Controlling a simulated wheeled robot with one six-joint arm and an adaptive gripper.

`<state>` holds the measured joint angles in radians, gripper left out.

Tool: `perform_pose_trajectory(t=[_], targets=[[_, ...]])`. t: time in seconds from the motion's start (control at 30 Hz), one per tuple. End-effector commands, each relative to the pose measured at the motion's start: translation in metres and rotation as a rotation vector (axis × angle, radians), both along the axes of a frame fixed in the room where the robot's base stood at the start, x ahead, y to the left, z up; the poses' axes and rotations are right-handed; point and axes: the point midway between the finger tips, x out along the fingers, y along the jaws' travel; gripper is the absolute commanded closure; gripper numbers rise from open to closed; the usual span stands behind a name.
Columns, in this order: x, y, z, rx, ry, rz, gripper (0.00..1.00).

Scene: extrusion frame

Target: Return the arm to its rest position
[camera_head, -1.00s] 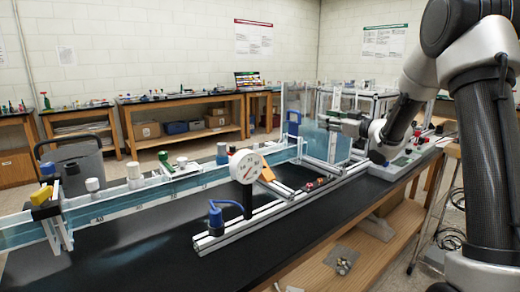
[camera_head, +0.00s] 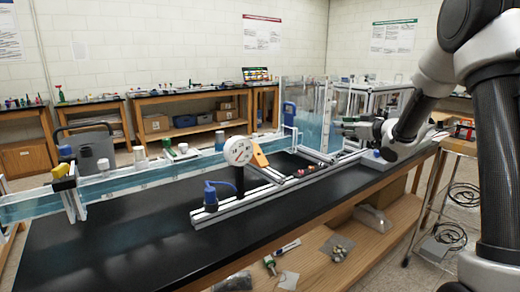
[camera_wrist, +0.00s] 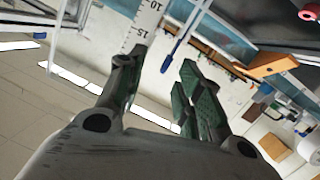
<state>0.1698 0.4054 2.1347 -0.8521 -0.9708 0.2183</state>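My arm (camera_head: 485,120) reaches in from the right edge of the head view, bends down and extends left over the far right part of the bench. My gripper is small and partly hidden there, near the clear upright tank (camera_head: 302,110). In the wrist view my gripper (camera_wrist: 160,85) has its two dark green-padded fingers apart, with nothing held between them. A white ruler scale (camera_wrist: 145,22) and a blue rod show beyond the fingers; I cannot tell their distance.
The black bench (camera_head: 130,245) carries a long water channel (camera_head: 120,182), a white dial gauge (camera_head: 238,151) and an aluminium extrusion frame (camera_head: 262,197). A metal-legged stand (camera_head: 458,147) is at the right. The black bench top at front left is clear.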

Motion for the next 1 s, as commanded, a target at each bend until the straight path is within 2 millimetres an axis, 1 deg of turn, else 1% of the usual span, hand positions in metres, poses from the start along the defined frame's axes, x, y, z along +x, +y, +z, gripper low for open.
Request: perform_pose_trajectory(t=[0.17, 0.27, 0.37, 0.47, 0.5, 0.57, 0.6, 0.63, 0.67, 0.7, 0.77, 0.8, 0.87, 0.9, 1.0], targets=[[-0.003, -0.026, -0.038, -0.067, 0.125, -0.103, 0.65], [-0.012, -0.048, -0.066, -0.116, 0.227, -0.182, 0.65], [-0.031, -0.073, -0.088, -0.168, 0.344, -0.277, 0.65], [-0.065, -0.101, -0.103, -0.225, 0.488, -0.389, 0.65], [-0.086, -0.112, -0.107, -0.248, 0.558, -0.439, 0.65], [-0.126, -0.127, -0.108, -0.276, 0.675, -0.518, 0.65], [-0.158, -0.133, -0.105, -0.288, 0.757, -0.568, 0.65], [-0.183, -0.136, -0.102, -0.293, 0.820, -0.600, 0.65], [-0.209, -0.137, -0.099, -0.295, 0.880, -0.628, 0.65], [-0.242, -0.136, -0.094, -0.292, 0.956, -0.657, 0.65], [-0.292, -0.129, -0.085, -0.278, 1.059, -0.687, 0.65], [-0.324, -0.122, -0.079, -0.265, 1.119, -0.697, 0.65], [-0.367, -0.110, -0.070, -0.240, 1.193, -0.701, 0.65], [-0.393, -0.101, -0.064, -0.220, 1.233, -0.697, 0.65], [-0.445, -0.080, -0.051, -0.168, 1.277, -0.674, 0.65]])
